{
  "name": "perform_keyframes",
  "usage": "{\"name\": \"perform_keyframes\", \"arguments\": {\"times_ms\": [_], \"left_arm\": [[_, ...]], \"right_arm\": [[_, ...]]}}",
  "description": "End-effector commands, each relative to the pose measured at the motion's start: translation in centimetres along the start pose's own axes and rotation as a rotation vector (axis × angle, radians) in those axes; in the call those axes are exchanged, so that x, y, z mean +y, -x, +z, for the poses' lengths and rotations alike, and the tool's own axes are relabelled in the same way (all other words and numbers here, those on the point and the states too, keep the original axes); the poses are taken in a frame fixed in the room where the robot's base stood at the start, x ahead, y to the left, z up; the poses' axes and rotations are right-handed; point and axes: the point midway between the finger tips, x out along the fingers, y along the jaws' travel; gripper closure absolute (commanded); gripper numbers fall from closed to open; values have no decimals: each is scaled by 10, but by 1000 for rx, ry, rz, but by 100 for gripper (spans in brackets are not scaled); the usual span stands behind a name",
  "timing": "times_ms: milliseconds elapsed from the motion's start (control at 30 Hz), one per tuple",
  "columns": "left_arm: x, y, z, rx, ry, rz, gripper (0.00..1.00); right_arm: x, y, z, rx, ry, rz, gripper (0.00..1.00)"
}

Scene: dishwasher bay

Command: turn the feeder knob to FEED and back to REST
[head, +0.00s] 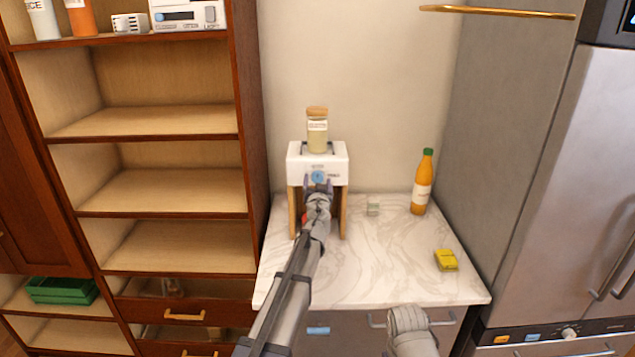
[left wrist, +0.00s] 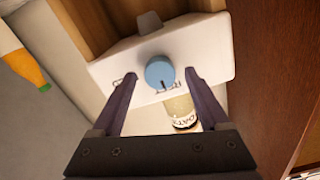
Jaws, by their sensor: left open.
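The feeder (head: 297,165) is a white box on wooden legs on the marble counter, with a jar (head: 317,138) of pale contents on top. Its round blue knob (head: 317,176) is on the front face; the knob also shows in the left wrist view (left wrist: 160,72). The knob's dark mark points towards the jar, near a label that seems to read REST. Another label, partly hidden by a finger, lies to one side. My left gripper (head: 318,184) is open, its fingers (left wrist: 160,76) on either side of the knob with gaps. My right gripper is out of view.
A wooden shelf unit (head: 245,150) rises at left, a steel appliance (head: 550,200) at right. The counter's front middle is clear.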

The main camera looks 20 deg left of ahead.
Motion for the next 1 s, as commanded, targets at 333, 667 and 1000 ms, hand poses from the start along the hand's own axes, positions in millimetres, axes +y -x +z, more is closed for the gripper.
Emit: {"name": "perform_keyframes", "arguments": {"times_ms": [333, 667, 1000], "left_arm": [[0, -7, 0, 0, 0, 0, 24], [0, -7, 0, 0, 0, 0, 61], [0, -7, 0, 0, 0, 0, 99]], "right_arm": [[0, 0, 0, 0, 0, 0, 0], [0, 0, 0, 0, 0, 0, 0], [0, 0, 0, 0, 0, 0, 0]]}}
